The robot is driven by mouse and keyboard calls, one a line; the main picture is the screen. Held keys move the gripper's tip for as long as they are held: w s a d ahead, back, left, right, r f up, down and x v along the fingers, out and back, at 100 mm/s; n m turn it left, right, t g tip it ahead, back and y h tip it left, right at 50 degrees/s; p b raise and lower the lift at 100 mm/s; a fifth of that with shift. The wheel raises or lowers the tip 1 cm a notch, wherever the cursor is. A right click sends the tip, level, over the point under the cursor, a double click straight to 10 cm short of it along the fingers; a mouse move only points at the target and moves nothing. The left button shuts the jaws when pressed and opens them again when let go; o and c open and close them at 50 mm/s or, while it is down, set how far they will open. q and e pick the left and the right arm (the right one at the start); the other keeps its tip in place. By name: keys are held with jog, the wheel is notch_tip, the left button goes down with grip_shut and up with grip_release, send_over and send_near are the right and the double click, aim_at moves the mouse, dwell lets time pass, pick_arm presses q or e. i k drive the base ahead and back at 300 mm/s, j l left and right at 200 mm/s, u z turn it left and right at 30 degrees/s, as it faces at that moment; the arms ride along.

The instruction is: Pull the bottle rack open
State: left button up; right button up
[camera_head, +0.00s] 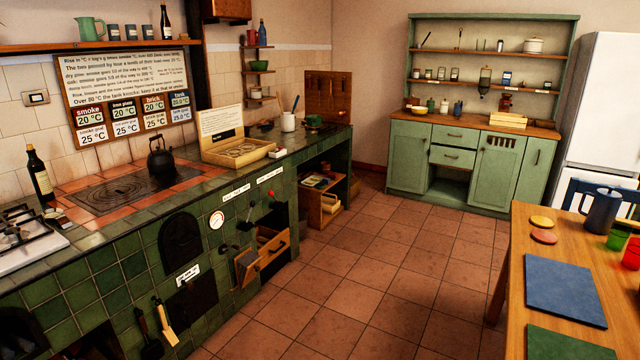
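No bottles in a rack show, so I cannot tell for certain which front is the bottle rack's. On the green dresser (408,156) against the back wall, a narrow tall front (536,172) at the right end has a small upright handle and looks shut. A wooden front with a bar handle (274,251) sits low in the green tiled hearth and stands out from an opening there. What is inside either is hidden. Neither of my grippers shows in the head view.
A wooden table (515,265) with a blue mat (565,290) and a dark jug (602,212) fills the lower right. A white fridge (598,105) stands right of the dresser. The terracotta floor (385,270) between hearth, dresser and table is clear.

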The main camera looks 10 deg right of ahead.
aim_at(530, 171)
jog(key=i+j, duration=0.15)
jog(key=i, duration=0.3)
jog(key=i+j, duration=0.15)
jog(key=i, duration=0.35)
